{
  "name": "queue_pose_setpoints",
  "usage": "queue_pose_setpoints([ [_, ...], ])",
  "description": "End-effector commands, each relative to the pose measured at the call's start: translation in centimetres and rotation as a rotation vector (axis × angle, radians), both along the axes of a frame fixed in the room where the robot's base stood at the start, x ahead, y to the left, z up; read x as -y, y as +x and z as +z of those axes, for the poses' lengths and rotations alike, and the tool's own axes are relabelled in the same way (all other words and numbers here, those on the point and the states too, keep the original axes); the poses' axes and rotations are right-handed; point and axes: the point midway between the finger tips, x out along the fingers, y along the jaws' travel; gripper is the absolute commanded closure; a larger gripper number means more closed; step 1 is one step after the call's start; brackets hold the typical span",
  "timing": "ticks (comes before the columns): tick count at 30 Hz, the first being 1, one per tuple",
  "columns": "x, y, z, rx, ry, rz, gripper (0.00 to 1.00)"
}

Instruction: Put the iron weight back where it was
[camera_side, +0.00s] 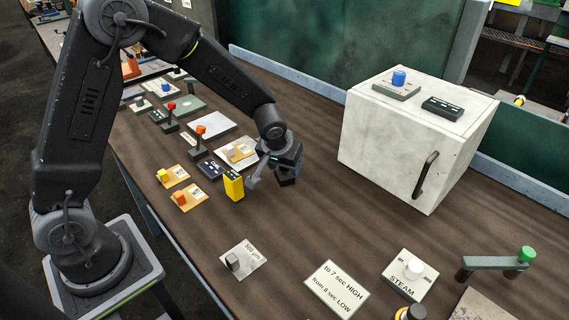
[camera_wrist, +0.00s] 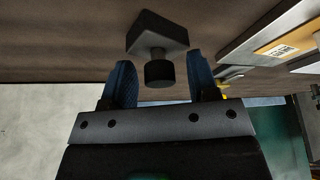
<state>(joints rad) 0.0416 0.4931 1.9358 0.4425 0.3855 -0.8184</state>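The iron weight, a dark block with a short round knob, shows in the wrist view (camera_wrist: 158,32). Its knob points toward my gripper (camera_wrist: 162,82). The two blue fingers are spread on either side of the knob, with a visible gap on each side. In the side view my gripper (camera_side: 272,172) is low over the brown bench (camera_side: 330,215), left of the white cabinet. A dark shape between its fingers there looks like the weight (camera_side: 287,180). I cannot tell whether the weight's base touches the bench.
The white cabinet (camera_side: 400,150) stands to the right. A yellow block (camera_side: 233,186), a dark button box (camera_side: 210,170) and a silver plate with a tan card (camera_side: 238,152) lie left of my gripper. A 500 µm card (camera_side: 248,252) with a small dark block lies in front. Bench between is clear.

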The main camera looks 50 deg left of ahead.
Motion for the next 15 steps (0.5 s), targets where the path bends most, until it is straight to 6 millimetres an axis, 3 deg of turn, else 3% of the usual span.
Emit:
queue_pose_setpoints([
  [8,0.0,0.0,0.4,0.002,0.0,0.0,0.46],
  [15,0.5,-1.2,3.9,0.006,-0.001,-0.001,0.46],
])
